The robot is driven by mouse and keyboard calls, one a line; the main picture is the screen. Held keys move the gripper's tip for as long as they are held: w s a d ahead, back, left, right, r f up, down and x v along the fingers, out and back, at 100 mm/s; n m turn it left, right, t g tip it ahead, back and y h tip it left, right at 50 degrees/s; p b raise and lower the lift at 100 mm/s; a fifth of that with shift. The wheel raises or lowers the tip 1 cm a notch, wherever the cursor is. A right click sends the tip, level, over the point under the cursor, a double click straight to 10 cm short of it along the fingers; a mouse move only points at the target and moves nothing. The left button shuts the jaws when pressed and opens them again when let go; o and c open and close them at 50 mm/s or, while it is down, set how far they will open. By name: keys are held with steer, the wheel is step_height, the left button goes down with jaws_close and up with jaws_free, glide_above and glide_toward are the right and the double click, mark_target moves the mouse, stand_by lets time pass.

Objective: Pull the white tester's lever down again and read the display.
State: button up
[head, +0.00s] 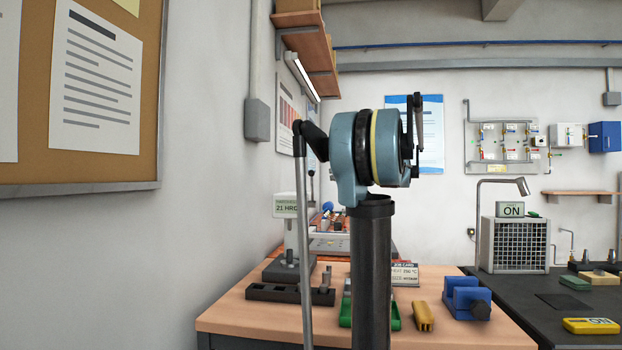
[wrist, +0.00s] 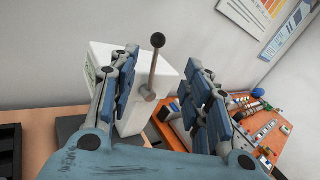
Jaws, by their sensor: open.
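The white tester (wrist: 175,70) stands on a dark base in the wrist view, its white head filling the middle. Its lever (wrist: 153,72) is a grey rod with a dark ball knob, pointing up with a slight tilt. My gripper (wrist: 161,64) is open, with one blue-and-black finger on each side of the lever in the picture. I cannot tell whether a finger touches the lever. In the head view the tester (head: 290,235) stands at the back left of the wooden table, partly hidden by my arm. Its display (head: 287,205) reads 21 HRC; the small line above is unclear.
The wooden table (head: 250,318) also holds a dark slotted block (head: 270,293), a yellow block (head: 424,316) and a blue vice-like block (head: 466,297). The wall is close on the left. An orange board with small parts (wrist: 262,128) lies right of the tester.

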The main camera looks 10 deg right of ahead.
mark_target(311, 173)
steer(key=x, duration=1.5)
steer(key=shift+w+a, duration=0.15)
steer(key=shift+a, duration=0.25)
jaws_close()
